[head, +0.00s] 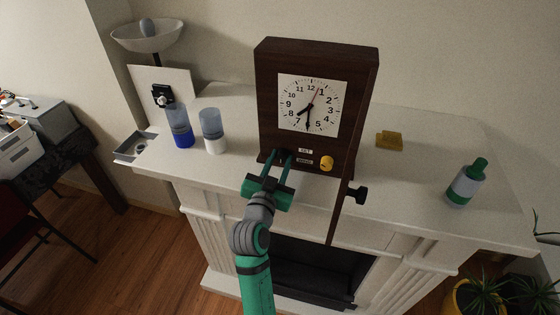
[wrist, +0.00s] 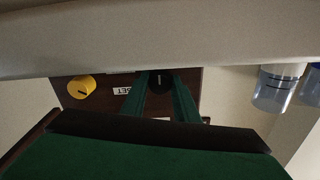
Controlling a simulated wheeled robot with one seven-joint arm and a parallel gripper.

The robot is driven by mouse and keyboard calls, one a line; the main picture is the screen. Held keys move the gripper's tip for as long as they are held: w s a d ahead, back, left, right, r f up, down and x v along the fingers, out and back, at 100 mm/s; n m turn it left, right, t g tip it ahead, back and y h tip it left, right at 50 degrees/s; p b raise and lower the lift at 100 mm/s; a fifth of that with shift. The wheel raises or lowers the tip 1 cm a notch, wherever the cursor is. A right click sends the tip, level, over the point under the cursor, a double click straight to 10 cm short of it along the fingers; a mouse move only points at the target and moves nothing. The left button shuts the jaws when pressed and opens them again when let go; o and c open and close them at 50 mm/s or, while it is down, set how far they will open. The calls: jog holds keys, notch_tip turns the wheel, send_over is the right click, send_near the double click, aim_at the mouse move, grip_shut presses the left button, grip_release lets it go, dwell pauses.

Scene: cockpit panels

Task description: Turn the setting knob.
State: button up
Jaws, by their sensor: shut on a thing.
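A dark wooden clock (head: 266,95) with a white dial (head: 308,103) stands upright on the white mantel. Its lower front has a black knob at left, a yellow knob (head: 327,163) at right, and small labels between them, one reading SET (head: 306,151). My gripper (head: 282,156) reaches up to the clock front from below and is shut on the black knob (wrist: 160,80). In the wrist view the two green fingers lie on either side of that knob. The yellow knob (wrist: 82,88) is apart from the fingers. The black knob is partly hidden by the fingers in the head view.
Two bottles, one blue-based (head: 181,130) and one white-based (head: 212,135), stand left of the clock. A dark side knob (head: 358,194) juts out at lower right.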

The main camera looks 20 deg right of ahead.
jog(key=o, duration=1.1)
jog(key=shift+c, duration=0.2)
jog(key=v, duration=1)
jog(key=shift+s+a, duration=0.25)
jog(key=shift+s, duration=0.1)
